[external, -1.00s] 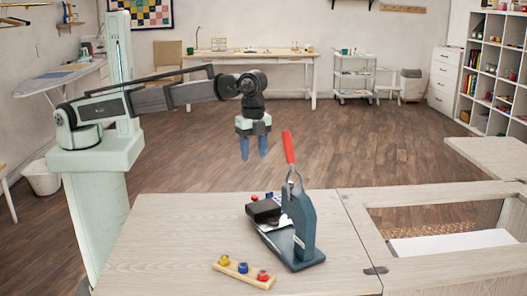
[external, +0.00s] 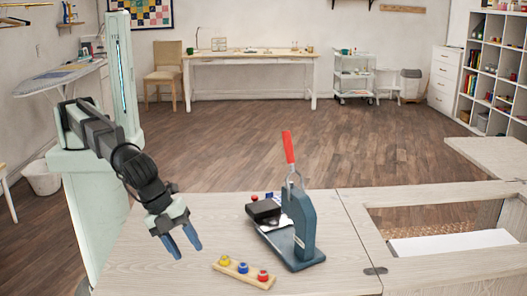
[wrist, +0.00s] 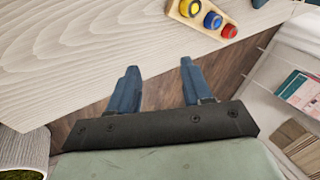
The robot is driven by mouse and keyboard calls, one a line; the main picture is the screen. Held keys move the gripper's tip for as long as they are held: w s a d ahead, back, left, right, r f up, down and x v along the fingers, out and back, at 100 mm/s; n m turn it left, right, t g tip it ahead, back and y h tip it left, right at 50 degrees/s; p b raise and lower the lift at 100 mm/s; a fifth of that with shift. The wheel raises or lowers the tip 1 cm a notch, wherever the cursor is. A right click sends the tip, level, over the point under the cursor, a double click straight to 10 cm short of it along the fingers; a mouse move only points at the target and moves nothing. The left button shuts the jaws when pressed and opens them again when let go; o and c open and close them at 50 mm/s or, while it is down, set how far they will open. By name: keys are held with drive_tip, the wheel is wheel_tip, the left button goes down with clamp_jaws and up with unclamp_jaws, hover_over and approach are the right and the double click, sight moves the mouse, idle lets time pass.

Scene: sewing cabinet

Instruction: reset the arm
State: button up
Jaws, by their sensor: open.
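My gripper (external: 182,243) is open and empty. In the external view it hangs at the left part of the cabinet top, left of the wooden strip, with its blue fingers pointing down and apart. In the wrist view my gripper (wrist: 157,88) shows both blue fingers spread with nothing between them, near the edge of the pale wooden top (wrist: 75,60).
A blue press with a red handle (external: 304,225) stands on the cabinet top (external: 140,262). A wooden strip (external: 229,273) with yellow, blue and red pieces lies in front of it; it also shows in the wrist view (wrist: 190,22). An open well (external: 440,243) is at right.

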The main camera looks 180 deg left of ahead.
drive_tip(key=w+d+f+m+t+y, duration=0.1)
drive_tip(key=w+d+f+m, duration=0.15)
drive_tip(key=w+d, duration=0.5)
drive_tip(key=w+d+f+m+t, duration=0.1)
drive_tip(key=w+d+f+t, duration=0.2)
drive_tip(key=d, duration=0.7)
drive_tip(key=s+d+f+g+h, duration=0.1)
drive_tip(key=s+d+f+g, duration=0.15)
drive_tip(key=d+f, duration=0.95)
drive_tip(key=s+d+f+g+h, duration=0.1)
drive_tip(key=s+d+f+g, duration=0.1)
drive_tip(key=s+d+f, duration=0.65)
drive_tip(key=s+d+f+g+h, duration=0.2)
drive_tip(key=s+d+f, duration=0.2)
drive_tip(key=s+f, duration=0.9)
drive_tip(key=s+d+f+n+g, duration=0.1)
drive_tip(key=s+d+g, duration=0.1)
drive_tip(key=s, duration=0.9)
drive_tip(key=s+d+f+n+g+h, duration=0.1)
drive_tip(key=s+d, duration=0.3)
drive_tip(key=s, duration=0.7)
drive_tip(key=s+d+f+n+g+h, duration=0.1)
drive_tip(key=s+d+g, duration=0.2)
drive_tip(key=s, duration=0.7)
drive_tip(key=shift+s+d+f, duration=0.25)
drive_tip(key=shift+s+f, duration=0.05)
drive_tip(key=shift+s, duration=0.1)
